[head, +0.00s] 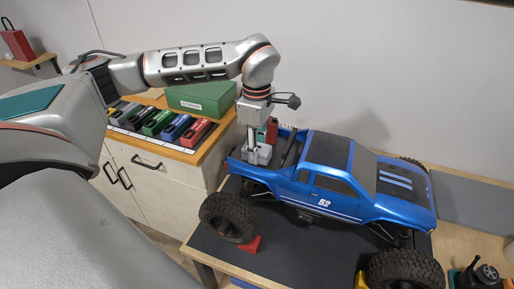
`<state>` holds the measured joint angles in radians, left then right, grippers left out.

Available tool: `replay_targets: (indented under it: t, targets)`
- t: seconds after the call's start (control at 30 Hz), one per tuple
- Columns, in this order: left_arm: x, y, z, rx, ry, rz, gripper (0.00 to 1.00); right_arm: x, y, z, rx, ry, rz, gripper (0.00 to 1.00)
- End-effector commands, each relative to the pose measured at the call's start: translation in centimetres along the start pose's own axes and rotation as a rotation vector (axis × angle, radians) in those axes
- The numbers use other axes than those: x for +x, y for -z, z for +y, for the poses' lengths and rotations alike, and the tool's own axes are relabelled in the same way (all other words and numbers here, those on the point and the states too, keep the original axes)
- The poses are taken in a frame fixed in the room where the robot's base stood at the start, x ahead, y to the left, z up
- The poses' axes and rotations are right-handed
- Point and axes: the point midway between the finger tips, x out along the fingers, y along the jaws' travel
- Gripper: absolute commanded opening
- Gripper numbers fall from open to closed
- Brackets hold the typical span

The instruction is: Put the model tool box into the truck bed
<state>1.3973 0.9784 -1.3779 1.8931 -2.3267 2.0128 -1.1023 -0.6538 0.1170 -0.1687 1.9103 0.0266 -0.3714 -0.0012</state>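The blue truck (335,183) with number 52 stands on the dark mat, its bed toward the left. My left gripper (257,147) points down into the rear of the truck bed (238,166). A small red object (271,128) shows right beside the gripper, partly hidden by it. I cannot tell whether this is the model tool box or whether the fingers hold it. The grey fingertip area is too small to read as open or shut. My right gripper is out of view.
A cabinet at the left carries a green box (203,97) and a row of coloured cases (160,124). A red box (17,44) sits on a wall shelf. A grey mat (475,205) lies right.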

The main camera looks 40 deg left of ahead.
Motion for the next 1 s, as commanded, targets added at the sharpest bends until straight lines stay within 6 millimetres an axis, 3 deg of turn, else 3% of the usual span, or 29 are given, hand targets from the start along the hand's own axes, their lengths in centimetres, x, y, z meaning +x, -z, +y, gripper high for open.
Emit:
replay_targets:
  t: [0.03, 0.07, 0.53, 1.0]
  targets:
    - [0.0, 0.0, 0.0, 0.0, 0.0, 0.0, 0.41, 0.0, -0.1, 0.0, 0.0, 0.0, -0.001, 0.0]
    - [0.0, 0.0, 0.0, 0.0, 0.0, 0.0, 0.47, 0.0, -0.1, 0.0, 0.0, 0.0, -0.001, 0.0]
    - [-0.9, 0.0, 0.1, -0.001, -0.002, 0.0, 0.47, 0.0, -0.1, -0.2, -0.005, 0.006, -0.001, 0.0]
    - [-9.7, 0.0, 0.1, -0.001, -0.003, -0.001, 0.47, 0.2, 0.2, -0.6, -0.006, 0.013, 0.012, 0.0]
